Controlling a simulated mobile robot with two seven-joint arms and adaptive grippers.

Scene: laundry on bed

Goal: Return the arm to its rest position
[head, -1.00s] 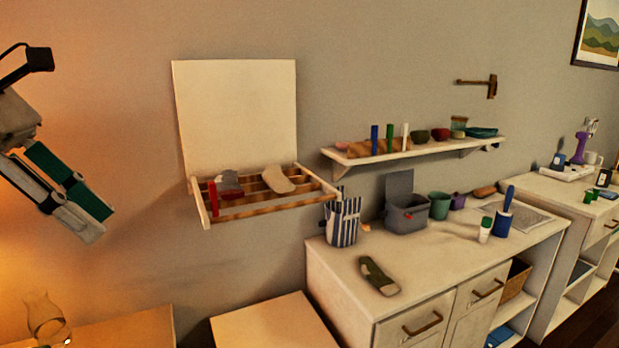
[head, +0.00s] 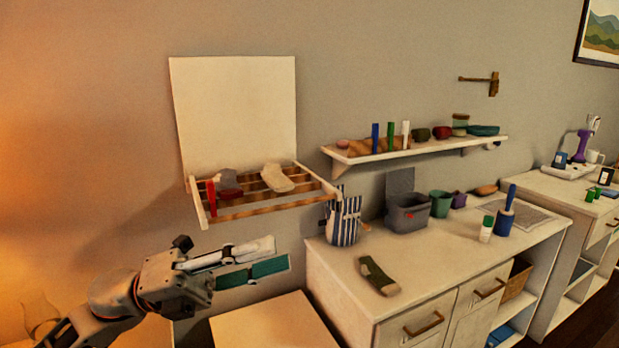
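My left gripper (head: 282,254) is in the lower left of the head view, its arm coming in from the bottom left corner. Its two fingers, one pale grey and one with a green face, point right and lie nearly parallel with a narrow gap. I see nothing held between them. In the picture the fingers are below the wall rack (head: 270,211) and above the low pale surface (head: 265,325); I see no contact with either. My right gripper is not in view.
A grey sock and a cream sock (head: 277,178) lie on the wall rack. A dark green sock (head: 377,277) lies on the white cabinet (head: 420,285), with a striped bag (head: 343,222) and a grey bin (head: 408,213) behind it. A wall shelf (head: 420,151) holds small items.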

